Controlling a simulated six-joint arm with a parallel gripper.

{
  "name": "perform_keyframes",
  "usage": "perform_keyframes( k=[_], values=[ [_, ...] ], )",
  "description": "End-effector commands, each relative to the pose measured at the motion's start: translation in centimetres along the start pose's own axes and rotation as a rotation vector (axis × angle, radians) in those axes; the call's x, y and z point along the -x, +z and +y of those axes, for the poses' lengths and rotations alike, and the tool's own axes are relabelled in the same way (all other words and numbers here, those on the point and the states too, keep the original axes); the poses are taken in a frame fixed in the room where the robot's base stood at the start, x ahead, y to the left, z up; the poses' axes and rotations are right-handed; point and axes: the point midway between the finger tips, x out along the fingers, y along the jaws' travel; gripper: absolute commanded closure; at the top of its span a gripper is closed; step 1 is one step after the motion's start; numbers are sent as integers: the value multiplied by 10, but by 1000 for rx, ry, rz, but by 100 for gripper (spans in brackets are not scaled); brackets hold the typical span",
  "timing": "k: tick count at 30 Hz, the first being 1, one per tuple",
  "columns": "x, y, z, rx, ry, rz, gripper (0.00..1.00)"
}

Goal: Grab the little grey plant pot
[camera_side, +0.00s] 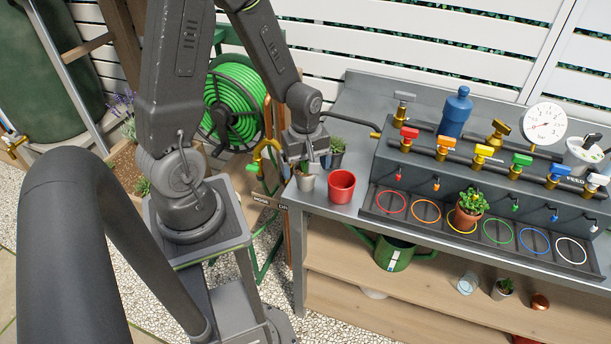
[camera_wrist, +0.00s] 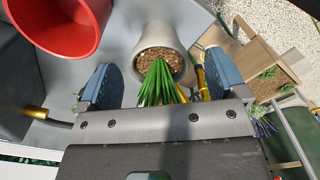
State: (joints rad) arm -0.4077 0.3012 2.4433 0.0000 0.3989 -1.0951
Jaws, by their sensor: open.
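The little grey plant pot (camera_side: 306,183) stands at the left end of the grey bench, beside the red pot (camera_side: 341,187). In the wrist view the grey pot (camera_wrist: 157,36) shows brown gravel or soil inside and spiky green leaves (camera_wrist: 160,82) leaning toward the camera. My gripper (camera_side: 305,163) is just above the grey pot in the side view. In the wrist view its two blue-grey fingers (camera_wrist: 160,82) are spread to either side of the leaves, with the pot beyond the tips. Contact cannot be told.
The red pot (camera_wrist: 60,22) is close by at the upper left of the wrist view. A dark pot with a bushy plant (camera_side: 336,158) stands behind the grey pot. A tray with coloured rings (camera_side: 485,232) and taps lies to the right, with a terracotta potted plant (camera_side: 467,215) on it.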

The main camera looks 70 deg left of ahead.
Motion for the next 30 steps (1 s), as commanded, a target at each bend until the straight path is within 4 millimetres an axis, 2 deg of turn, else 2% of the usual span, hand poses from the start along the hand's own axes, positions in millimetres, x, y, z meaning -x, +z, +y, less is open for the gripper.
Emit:
perform_keyframes(
  k=[4, 12, 30],
  values=[
    [-14, 0, 0, 0, -2, -1, 9],
    [-16, 0, 1, 0, 2, 1, 9],
    [-15, 0, 1, 0, 2, 1, 66]
  ],
)
